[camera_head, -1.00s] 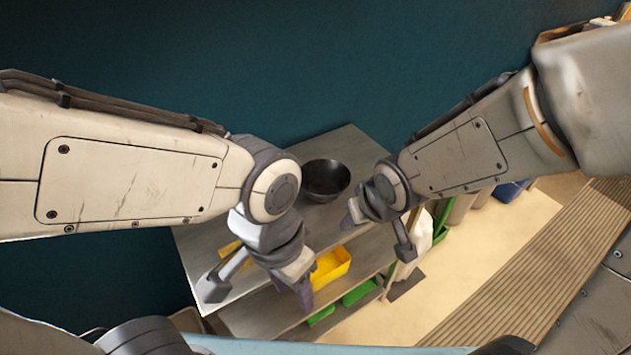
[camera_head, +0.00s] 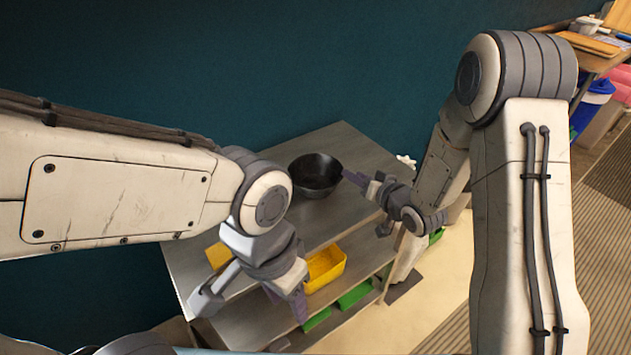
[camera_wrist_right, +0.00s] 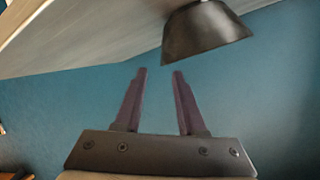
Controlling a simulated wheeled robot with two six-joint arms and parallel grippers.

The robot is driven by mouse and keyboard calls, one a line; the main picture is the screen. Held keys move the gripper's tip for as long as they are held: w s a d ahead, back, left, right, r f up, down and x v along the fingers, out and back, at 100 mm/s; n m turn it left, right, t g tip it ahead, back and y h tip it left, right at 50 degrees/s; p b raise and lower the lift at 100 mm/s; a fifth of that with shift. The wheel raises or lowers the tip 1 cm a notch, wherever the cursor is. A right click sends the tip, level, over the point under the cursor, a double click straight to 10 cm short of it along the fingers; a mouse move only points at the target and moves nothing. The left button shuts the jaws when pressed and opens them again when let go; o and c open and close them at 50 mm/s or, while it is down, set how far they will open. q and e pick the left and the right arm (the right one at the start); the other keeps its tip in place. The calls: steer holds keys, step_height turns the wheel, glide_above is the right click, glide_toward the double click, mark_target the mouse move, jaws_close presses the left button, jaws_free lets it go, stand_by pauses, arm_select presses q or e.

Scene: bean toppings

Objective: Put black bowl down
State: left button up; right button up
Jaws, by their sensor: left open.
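The black bowl (camera_head: 315,178) stands upright on the grey top of a shelf unit (camera_head: 350,143), toward its back. It also shows in the right wrist view (camera_wrist_right: 205,35), at the top, beyond the fingertips and apart from them. My right gripper (camera_head: 359,180) is just to the right of the bowl at about its height. In the right wrist view its purple fingers (camera_wrist_right: 160,72) are apart with nothing between them. My left gripper (camera_head: 286,298) is open, in front of the shelf unit's front left part, away from the bowl. Its fingers are partly hidden by its own wrist.
A yellow bin (camera_head: 325,268) sits at the shelf front, with another yellow piece (camera_head: 219,255) partly hidden behind my left arm. Green bins (camera_head: 355,295) are on the lower shelf. A teal wall (camera_head: 300,60) stands behind. The shelf top around the bowl looks clear.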

mark_target(342, 168)
steer(key=p+x, duration=0.1)
steer(key=x, duration=0.4)
steer(key=shift+w+a, duration=0.3)
steer(key=shift+a, duration=0.05)
jaws_close()
